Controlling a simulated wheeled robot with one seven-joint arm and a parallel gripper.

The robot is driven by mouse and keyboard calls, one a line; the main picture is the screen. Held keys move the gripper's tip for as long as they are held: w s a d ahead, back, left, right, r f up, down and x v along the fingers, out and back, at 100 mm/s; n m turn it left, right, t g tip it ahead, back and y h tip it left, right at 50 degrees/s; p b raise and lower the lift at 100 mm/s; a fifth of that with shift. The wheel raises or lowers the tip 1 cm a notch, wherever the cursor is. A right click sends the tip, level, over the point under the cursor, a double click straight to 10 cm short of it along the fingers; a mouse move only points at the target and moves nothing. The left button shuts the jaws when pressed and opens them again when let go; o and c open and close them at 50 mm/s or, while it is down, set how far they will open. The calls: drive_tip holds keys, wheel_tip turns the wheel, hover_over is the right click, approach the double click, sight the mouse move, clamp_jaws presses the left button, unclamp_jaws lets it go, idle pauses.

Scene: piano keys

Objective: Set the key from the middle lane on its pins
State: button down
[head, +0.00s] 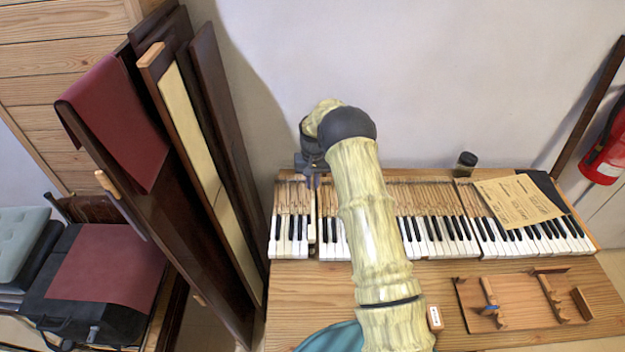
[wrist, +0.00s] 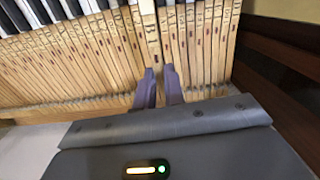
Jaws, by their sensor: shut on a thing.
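My gripper (head: 312,172) is over the back of the keyboard near its left end, pointing down. In the wrist view my gripper (wrist: 160,84) is shut on a wooden key (wrist: 153,36), which stands out paler and wider than the key sticks beside it. In the head view the key (head: 312,212) lies along a gap in the row, between the leftmost keys and the rest. The pins under it are hidden, so I cannot tell whether it is seated. The wooden tray (head: 520,322) lies on the bench at the right; its middle looks bare.
Neighbouring keys (head: 290,235) stand close on both sides of the gap. A paper sheet (head: 517,200) lies over the right keys, with a dark jar (head: 465,164) behind. Tall dark panels (head: 180,180) lean at the left. The bench front (head: 305,290) is clear at left.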

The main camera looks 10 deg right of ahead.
drive_tip(key=shift+f+b, duration=1.4)
drive_tip(key=shift+f, duration=1.3)
drive_tip(key=shift+f+b, duration=0.55)
drive_tip(key=shift+f, duration=0.1)
idle(0.6)
drive_tip(key=c, duration=1.8)
unclamp_jaws()
drive_tip(key=shift+r+p, duration=0.65)
drive_tip(key=shift+r, duration=0.5)
drive_tip(key=o, duration=0.5)
drive_tip(key=shift+o, duration=0.2)
